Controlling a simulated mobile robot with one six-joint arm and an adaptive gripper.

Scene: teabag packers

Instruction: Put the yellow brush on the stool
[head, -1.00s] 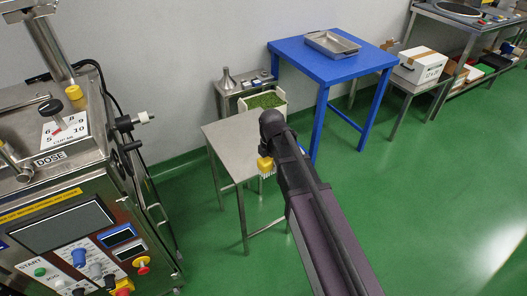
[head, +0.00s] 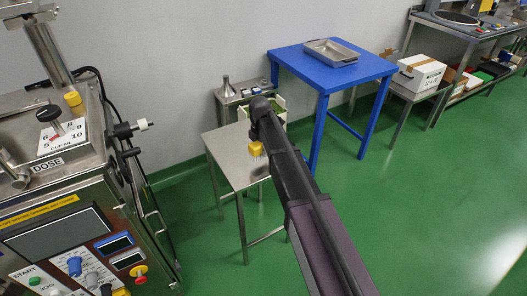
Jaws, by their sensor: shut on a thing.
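The yellow brush (head: 256,149) hangs from my gripper (head: 257,141), bristles down, at the end of my dark arm. My gripper is shut on it; the fingers are mostly hidden behind the arm. A low steel stool (head: 226,158) with a bare flat top stands left of centre. In the picture the brush overlaps the right part of the stool top and appears above it. I cannot tell the exact height between them.
A blue table (head: 345,75) with a steel tray (head: 332,52) is to the right. A dosing machine (head: 75,215) fills the left. Green floor lies open at right.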

